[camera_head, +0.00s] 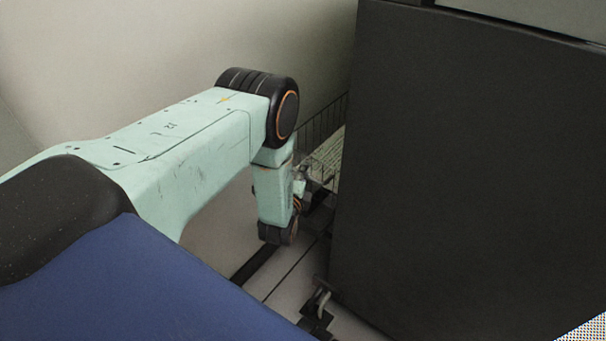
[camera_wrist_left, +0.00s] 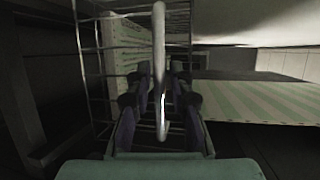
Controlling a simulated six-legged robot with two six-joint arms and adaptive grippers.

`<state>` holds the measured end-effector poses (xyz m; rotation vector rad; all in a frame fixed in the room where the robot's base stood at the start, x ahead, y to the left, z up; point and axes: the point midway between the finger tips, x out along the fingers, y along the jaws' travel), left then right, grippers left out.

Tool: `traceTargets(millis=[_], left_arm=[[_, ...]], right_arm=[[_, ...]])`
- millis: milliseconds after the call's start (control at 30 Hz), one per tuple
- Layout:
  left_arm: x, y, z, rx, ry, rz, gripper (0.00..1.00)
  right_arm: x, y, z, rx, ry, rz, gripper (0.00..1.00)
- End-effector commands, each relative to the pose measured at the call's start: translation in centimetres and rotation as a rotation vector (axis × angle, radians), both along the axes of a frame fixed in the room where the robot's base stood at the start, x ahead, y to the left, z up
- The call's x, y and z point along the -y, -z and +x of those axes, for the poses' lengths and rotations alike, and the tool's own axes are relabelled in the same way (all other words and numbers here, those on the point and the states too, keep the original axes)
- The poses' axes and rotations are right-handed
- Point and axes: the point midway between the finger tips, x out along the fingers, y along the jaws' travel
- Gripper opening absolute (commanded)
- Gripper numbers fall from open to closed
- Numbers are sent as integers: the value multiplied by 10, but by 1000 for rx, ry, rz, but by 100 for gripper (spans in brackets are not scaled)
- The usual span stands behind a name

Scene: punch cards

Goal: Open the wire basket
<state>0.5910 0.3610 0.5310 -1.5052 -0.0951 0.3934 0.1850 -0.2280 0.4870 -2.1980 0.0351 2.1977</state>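The wire basket (camera_head: 326,143), dark thin mesh, shows partly in the head view behind a large dark cabinet panel; a pale striped stack lies in it. In the left wrist view its wires (camera_wrist_left: 96,62) rise at left. A pale upright bar with a hooked lower end (camera_wrist_left: 160,75) stands in the middle of that view. My left gripper (camera_head: 318,200) is beside the basket's near end, small and partly hidden. In the left wrist view my left gripper (camera_wrist_left: 161,80) has its dark fingers apart, one on each side of the bar; contact is not clear. My right gripper is not in view.
The dark cabinet panel (camera_head: 460,180) fills the right of the head view and hides most of the basket. A dark block with a bent pale handle (camera_head: 320,303) sits low by its edge. Green striped cards (camera_wrist_left: 265,100) lie at right in the wrist view.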

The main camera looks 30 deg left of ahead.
Motion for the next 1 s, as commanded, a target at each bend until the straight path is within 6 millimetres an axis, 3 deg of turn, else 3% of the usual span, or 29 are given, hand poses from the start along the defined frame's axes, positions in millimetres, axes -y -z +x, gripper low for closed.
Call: traceTargets(millis=[200,1000], left_arm=[[0,0,0,0,0,0,0],[1,0,-1,-1,1,0,0]], right_arm=[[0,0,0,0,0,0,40],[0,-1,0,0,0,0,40]])
